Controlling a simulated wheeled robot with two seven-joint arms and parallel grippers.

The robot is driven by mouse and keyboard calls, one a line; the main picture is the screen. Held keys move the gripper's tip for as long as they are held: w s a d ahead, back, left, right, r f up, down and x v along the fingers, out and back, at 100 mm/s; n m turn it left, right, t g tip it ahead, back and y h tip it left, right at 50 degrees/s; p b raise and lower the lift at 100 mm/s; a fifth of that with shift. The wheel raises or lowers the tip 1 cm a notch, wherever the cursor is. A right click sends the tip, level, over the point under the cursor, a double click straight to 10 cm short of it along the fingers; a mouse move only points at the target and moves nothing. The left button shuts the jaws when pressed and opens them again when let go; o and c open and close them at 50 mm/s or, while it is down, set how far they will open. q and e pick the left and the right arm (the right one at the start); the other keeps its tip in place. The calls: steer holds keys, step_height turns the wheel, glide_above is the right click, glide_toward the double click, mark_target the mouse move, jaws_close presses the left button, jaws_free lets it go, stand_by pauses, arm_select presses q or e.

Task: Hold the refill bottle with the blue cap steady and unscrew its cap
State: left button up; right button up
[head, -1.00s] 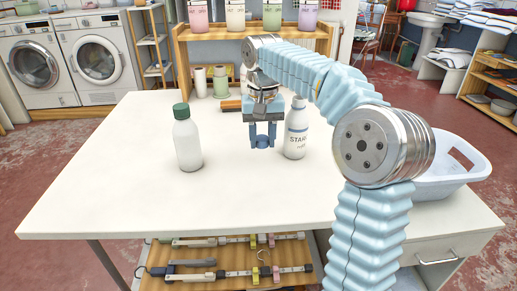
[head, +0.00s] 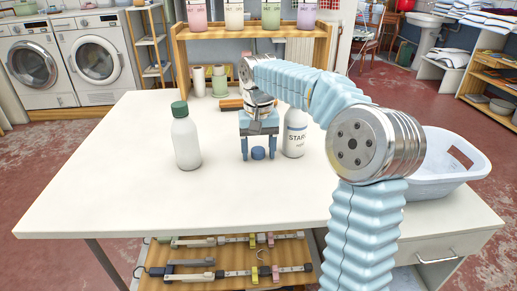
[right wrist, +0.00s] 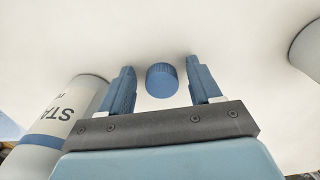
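My right gripper (head: 258,157) is open above the table, its fingers pointing down. The blue cap (head: 257,153) is between its fingertips, with a gap on both sides in the right wrist view (right wrist: 162,80). The cap is at or just above the tabletop; I cannot tell which. The white bottle with the blue band and "STAR…" label (head: 294,137) stands upright just right of the gripper. No cap shows on it, but its top is partly behind my right arm. It also shows in the right wrist view (right wrist: 62,130). My left gripper is not in view.
A white bottle with a green cap (head: 186,140) stands upright left of the gripper on the white table (head: 110,180). A basket (head: 437,180) is at right. The front left tabletop is clear.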

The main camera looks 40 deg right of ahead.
mark_target(258, 152)
steer(key=shift+r, duration=0.1)
step_height(258, 152, up, 12)
steer(key=p, duration=0.2)
stand_by(0.3)
